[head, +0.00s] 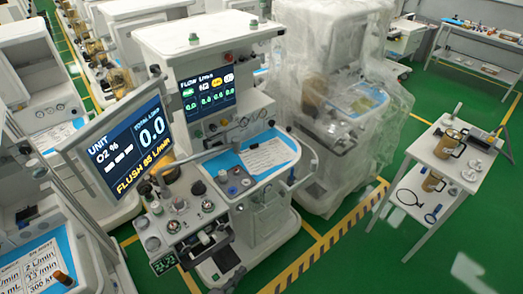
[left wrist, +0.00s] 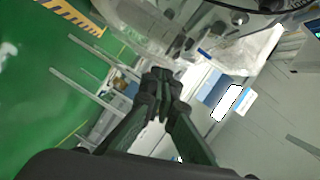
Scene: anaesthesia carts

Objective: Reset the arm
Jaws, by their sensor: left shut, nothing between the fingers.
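My left gripper (left wrist: 160,78) shows in the left wrist view with its dark fingers together and nothing between them. Behind its fingertips are pale surfaces and a blue panel, tilted in the picture, and none of them is held. I cannot make out either gripper clearly in the head view. My right gripper is not in view.
An anaesthesia cart (head: 190,38) with a lit monitor (head: 128,148) stands at the centre of the head view. A plastic-covered cart (head: 325,50) is beside it. A white side table (head: 425,150) with jugs stands at right. Green floor (head: 350,255) lies clear at lower right.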

